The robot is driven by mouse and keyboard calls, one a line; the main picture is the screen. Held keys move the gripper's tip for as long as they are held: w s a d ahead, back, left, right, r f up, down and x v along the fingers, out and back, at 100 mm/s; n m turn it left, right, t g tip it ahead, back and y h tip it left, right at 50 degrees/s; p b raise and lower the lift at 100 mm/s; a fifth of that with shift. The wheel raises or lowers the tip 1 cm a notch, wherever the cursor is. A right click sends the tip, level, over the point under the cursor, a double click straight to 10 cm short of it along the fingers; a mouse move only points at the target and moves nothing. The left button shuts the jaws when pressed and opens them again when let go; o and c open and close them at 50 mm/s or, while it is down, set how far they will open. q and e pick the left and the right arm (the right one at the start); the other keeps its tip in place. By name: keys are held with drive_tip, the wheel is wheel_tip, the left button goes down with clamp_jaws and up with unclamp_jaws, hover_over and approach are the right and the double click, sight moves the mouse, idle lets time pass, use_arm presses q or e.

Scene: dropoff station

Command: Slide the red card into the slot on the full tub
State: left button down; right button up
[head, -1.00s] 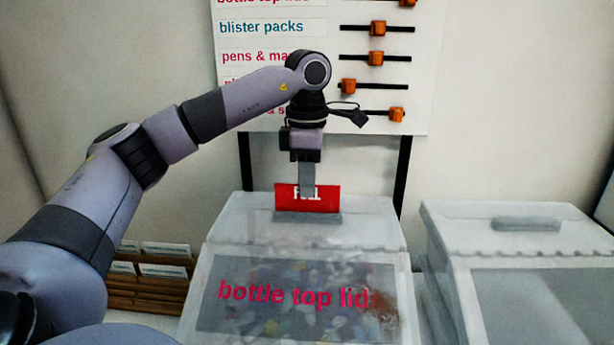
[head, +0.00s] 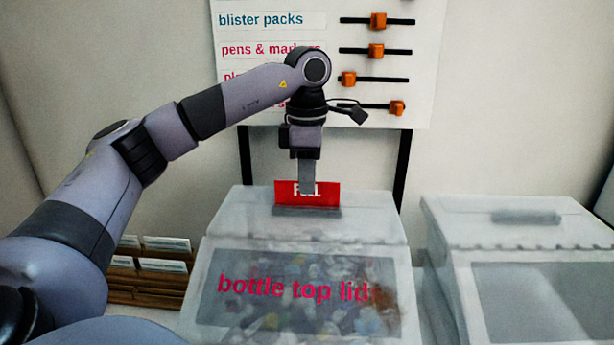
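The red card (head: 328,195) with white lettering stands upright at the grey slot holder (head: 307,211) on top of the full tub (head: 370,220). The tub is translucent, labelled "bottle top lids", and filled with mixed coloured lids. My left gripper (head: 306,185) points straight down at the card's middle. Its finger covers part of the lettering, and it appears shut on the card. The card's lower edge meets the slot holder; how deep it sits inside is hidden. My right gripper is not in view.
A second tub (head: 510,225) with a grey slot holder stands to the right, with a narrow gap between. A wall board (head: 330,60) with orange sliders is behind the arm. A wooden rack (head: 150,270) of white cards stands at the left.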

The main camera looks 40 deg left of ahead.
use_arm(q)
drive_tip(key=shift+f, duration=0.5)
drive_tip(key=c, duration=1.2)
unclamp_jaws()
drive_tip(key=shift+c, duration=0.2)
drive_tip(key=shift+r, duration=0.1)
wheel_tip(320, 180, up, 6)
drive_tip(key=shift+f, duration=0.1)
drive_tip(key=shift+r+p, duration=0.5)
drive_tip(key=shift+r, duration=0.15)
drive_tip(key=shift+f, duration=0.1)
